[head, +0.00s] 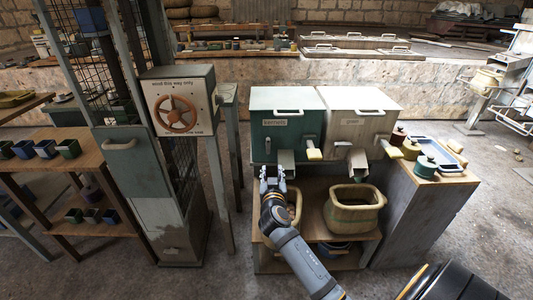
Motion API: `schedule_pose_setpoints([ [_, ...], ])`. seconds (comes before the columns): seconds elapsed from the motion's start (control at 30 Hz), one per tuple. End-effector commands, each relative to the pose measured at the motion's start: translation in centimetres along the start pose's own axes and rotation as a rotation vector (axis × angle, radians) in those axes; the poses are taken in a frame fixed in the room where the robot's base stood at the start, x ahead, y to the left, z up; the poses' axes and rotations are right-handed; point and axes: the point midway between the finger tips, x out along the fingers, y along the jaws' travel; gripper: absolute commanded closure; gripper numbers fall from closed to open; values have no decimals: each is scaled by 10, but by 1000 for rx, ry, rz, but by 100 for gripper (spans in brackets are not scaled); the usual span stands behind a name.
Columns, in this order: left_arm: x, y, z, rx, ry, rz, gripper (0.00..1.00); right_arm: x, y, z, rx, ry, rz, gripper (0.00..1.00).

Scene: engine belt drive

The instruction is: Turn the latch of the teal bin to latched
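The teal bin (266,130) stands on the left of a pair on a wooden stand, with a white handle on its lid and a small label on its front. A lever with a cream grip (314,154) sticks out at its lower right front; I cannot tell for sure whether this is the latch. A grey chute (286,160) juts out below the bin. My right gripper (272,174) is just below the bin's front, left of the chute, with its fingers apart and nothing seen between them. Whether it touches the bin is unclear. My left gripper is out of view.
A whitish bin (360,125) with its own cream lever stands right beside the teal one. A tan pot (354,210) sits on the shelf below. A cabinet with a brown handwheel (176,114) stands left.

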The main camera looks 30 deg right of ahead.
Motion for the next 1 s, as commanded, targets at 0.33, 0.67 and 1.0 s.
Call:
schedule_pose_setpoints([
  [0.33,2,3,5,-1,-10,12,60,18,-8,-33,43,115,-14,61],
  [0.67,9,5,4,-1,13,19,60,84,-8,-40,42,113,-12,61],
  [1.0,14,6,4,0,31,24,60,114,-8,-42,43,110,-14,61],
])
